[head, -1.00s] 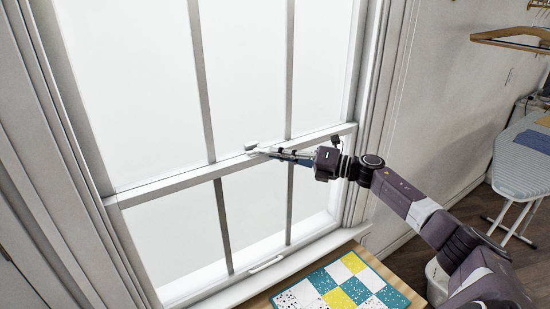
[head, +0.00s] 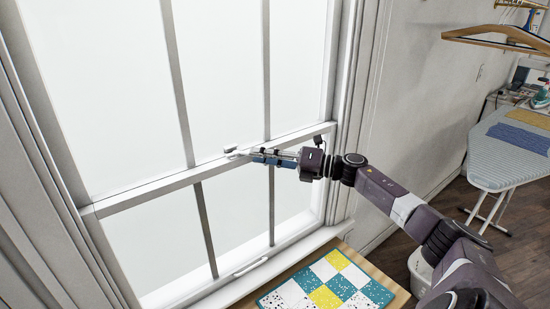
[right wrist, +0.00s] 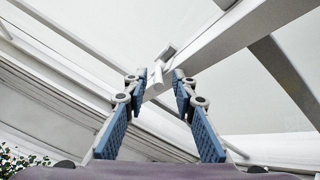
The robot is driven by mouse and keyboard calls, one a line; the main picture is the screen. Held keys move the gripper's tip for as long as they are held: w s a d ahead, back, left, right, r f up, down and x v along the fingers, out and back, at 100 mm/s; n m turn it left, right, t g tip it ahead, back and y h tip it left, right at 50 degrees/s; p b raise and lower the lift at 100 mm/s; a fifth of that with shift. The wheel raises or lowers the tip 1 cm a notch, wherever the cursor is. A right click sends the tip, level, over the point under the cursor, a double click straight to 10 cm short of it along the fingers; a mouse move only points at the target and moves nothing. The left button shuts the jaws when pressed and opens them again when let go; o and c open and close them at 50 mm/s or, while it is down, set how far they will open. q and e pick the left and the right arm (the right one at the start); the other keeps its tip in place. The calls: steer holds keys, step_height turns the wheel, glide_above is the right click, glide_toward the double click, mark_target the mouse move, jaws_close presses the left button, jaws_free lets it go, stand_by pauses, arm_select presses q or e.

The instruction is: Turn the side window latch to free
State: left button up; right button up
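The window latch (head: 231,150) is a small pale lever on the meeting rail (head: 158,184) of the sash window. It also shows in the right wrist view (right wrist: 158,74), just ahead of the gap between my fingertips. My right gripper (head: 245,155) reaches in from the right along the rail, its tips close to the latch. In the right wrist view my right gripper (right wrist: 158,90) has its two blue-padded fingers apart, one on each side of the latch's line. I cannot tell whether either finger touches it. My left gripper is not in view.
A wooden surface with a white, yellow and teal patchwork (head: 328,284) lies below the window. A sash handle (head: 250,267) is on the lower rail. An ironing board (head: 503,157) and wooden hangers (head: 500,38) are at the right.

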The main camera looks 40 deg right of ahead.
steer(key=v, duration=0.7)
steer(key=shift+r, duration=0.1)
steer(key=shift+a, duration=0.1)
steer(key=c, duration=0.4)
steer(key=shift+s+a+r+m, duration=0.15)
steer(key=shift+a+m, duration=0.1)
steer(key=shift+m, duration=0.25)
jaws_close()
steer(key=s+a+r+m+h+p, duration=0.25)
steer(key=s+r+m+p, duration=0.4)
steer(key=m, duration=1.15)
steer(key=w+a+f, duration=0.1)
steer(key=w+f, duration=0.3)
steer(key=w, duration=0.7)
steer(key=shift+f+g+h+p, duration=0.35)
steer(key=shift+f+g, duration=0.05)
